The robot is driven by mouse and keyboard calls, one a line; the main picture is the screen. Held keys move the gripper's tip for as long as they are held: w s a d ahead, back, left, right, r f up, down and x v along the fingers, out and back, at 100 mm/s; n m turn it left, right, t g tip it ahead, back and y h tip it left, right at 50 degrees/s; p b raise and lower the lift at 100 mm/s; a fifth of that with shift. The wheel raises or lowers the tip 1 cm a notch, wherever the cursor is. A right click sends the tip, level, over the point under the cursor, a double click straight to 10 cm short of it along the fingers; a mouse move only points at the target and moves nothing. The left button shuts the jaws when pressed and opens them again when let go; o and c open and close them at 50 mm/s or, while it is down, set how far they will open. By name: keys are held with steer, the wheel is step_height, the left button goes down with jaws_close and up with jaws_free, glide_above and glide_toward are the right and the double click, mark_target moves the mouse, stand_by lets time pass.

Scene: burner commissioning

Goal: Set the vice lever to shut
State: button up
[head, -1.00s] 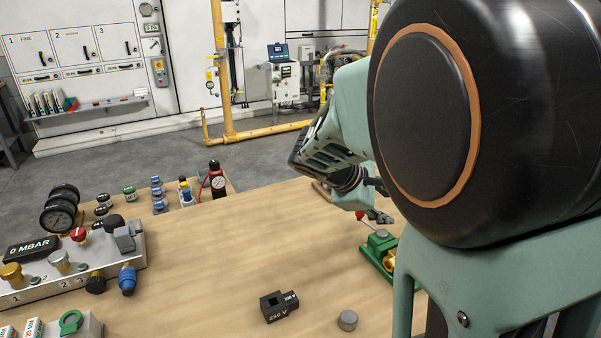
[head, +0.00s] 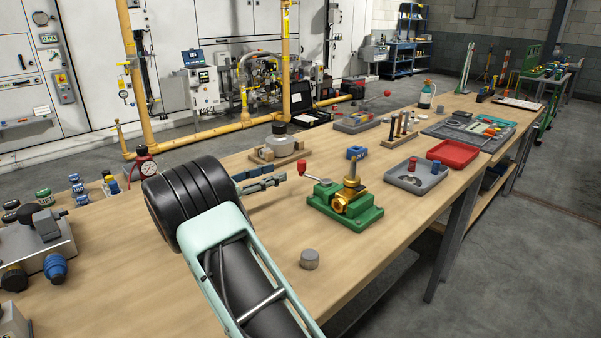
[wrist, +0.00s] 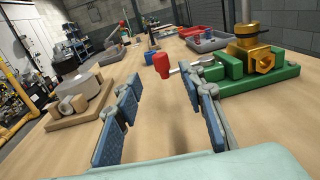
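The green vice (head: 345,212) stands on the bench and holds a brass valve fitting (head: 352,190). It also shows at right in the wrist view (wrist: 262,80). Its lever has a red knob (head: 302,166) on a metal rod; in the wrist view the knob (wrist: 161,61) sticks out to the left of the vice. My gripper (head: 281,172) is left of the vice, near the knob. In the wrist view its padded fingers (wrist: 167,84) are apart with nothing between them. The knob appears beyond the fingertips, with no clear contact.
A wooden block with a metal fitting (head: 279,147) stands behind my gripper. A grey cylinder (head: 309,259) sits in front of the vice. Grey (head: 417,178) and red (head: 453,153) trays lie to the right. Bare bench top lies front left.

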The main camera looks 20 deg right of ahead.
mark_target(298, 165)
steer(key=b+x, duration=0.1)
steer(key=x, duration=0.9)
steer(key=shift+d, duration=0.25)
jaws_close()
